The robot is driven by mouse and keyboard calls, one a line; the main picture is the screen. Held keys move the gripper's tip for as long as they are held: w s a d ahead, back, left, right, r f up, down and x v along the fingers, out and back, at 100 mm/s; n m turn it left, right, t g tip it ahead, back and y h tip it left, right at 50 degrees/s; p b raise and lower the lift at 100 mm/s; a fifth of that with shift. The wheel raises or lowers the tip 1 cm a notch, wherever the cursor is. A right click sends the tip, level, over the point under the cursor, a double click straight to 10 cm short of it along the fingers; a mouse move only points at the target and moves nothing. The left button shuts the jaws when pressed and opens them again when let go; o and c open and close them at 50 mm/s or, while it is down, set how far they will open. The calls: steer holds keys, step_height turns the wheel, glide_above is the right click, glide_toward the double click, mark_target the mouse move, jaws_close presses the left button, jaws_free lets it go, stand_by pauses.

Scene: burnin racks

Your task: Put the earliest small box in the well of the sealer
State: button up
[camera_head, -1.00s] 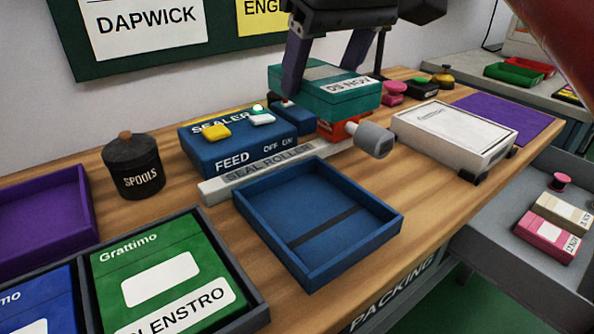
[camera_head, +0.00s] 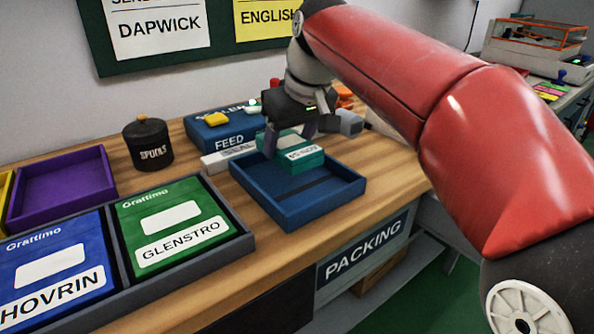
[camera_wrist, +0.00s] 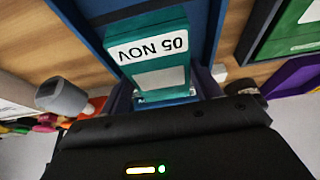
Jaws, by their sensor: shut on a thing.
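My gripper (camera_head: 288,140) is shut on a small teal box (camera_head: 301,158) with a white label reading "05 NOV". In the wrist view the teal box (camera_wrist: 152,58) sits between the fingers, its label upside down. The box is over the blue square well (camera_head: 325,205) in front of the sealer (camera_head: 225,130). I cannot tell whether it touches the well's floor. The sealer is blue, with a yellow and a white button and the word "FEED". My arm hides part of the sealer's right side.
A black "SPOOLS" jar (camera_head: 148,146) and a purple tray (camera_head: 62,187) stand at the left. A grey tray (camera_head: 212,266) holds the blue "HOVRIN" box (camera_head: 55,268) and the green "GLENSTRO" box (camera_head: 172,225).

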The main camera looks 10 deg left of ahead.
steer(key=shift+w+f, duration=0.1)
steer(key=shift+f, duration=0.25)
step_height(320, 180, down, 4)
steer(key=b, duration=0.3)
steer(key=shift+r, duration=0.15)
steer(key=o, duration=1.1)
steer(key=shift+o, duration=0.2)
